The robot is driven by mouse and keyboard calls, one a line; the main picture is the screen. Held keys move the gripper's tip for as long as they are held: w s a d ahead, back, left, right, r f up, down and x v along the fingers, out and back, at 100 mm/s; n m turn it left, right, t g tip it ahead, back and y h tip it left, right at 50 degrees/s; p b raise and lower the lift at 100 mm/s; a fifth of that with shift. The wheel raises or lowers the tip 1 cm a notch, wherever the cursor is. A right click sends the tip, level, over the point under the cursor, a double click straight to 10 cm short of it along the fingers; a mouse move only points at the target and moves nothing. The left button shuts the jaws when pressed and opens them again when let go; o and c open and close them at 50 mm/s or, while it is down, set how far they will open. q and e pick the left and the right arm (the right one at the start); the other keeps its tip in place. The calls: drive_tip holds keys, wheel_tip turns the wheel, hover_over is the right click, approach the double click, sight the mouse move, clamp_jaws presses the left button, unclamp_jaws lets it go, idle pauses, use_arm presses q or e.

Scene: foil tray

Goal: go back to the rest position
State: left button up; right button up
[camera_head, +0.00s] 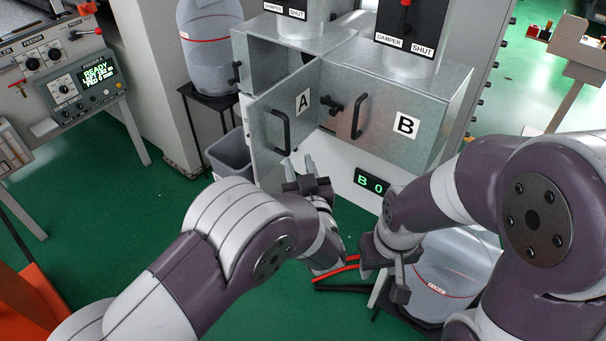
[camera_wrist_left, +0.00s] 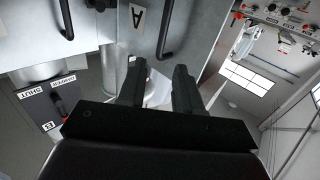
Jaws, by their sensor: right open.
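My left gripper (camera_head: 300,170) is in front of the open metal door A (camera_head: 270,130), below its black handle (camera_head: 281,132). In the left wrist view the two dark fingers (camera_wrist_left: 160,80) stand apart, with pale background between them and nothing clearly held. My right gripper (camera_head: 385,272) is at the lower right, pointing down and left over the floor; it is open, and its fingertips are partly hidden. No foil tray shows in either view.
Door B (camera_head: 385,105) is shut beside the open compartment (camera_head: 275,65). A display (camera_head: 373,184) reads B 0. A grey bin (camera_head: 230,155) stands left of door A. A clear container (camera_head: 450,270) is behind my right arm. A feeder panel (camera_head: 65,85) is at left.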

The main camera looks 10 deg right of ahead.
use_arm(q)
drive_tip(key=shift+w+f, duration=0.2)
idle(0.3)
drive_tip(key=s+d+f+m+g+h, duration=0.2)
drive_tip(key=s+f+m+g+h, duration=0.25)
drive_tip(key=s+f+g, duration=0.5)
drive_tip(key=s+a+r+n+g+y, duration=0.1)
drive_tip(key=s+a, duration=0.5)
drive_tip(key=a, duration=0.7)
drive_tip(key=s+a+r+n+g+y, duration=0.1)
drive_tip(key=s+a+g, duration=0.5)
drive_tip(key=a, duration=0.7)
wheel_tip(320, 180, up, 2)
drive_tip(key=shift+r+n+y, duration=0.1)
drive_tip(key=shift+n+y, duration=0.25)
drive_tip(key=shift+n, duration=0.2)
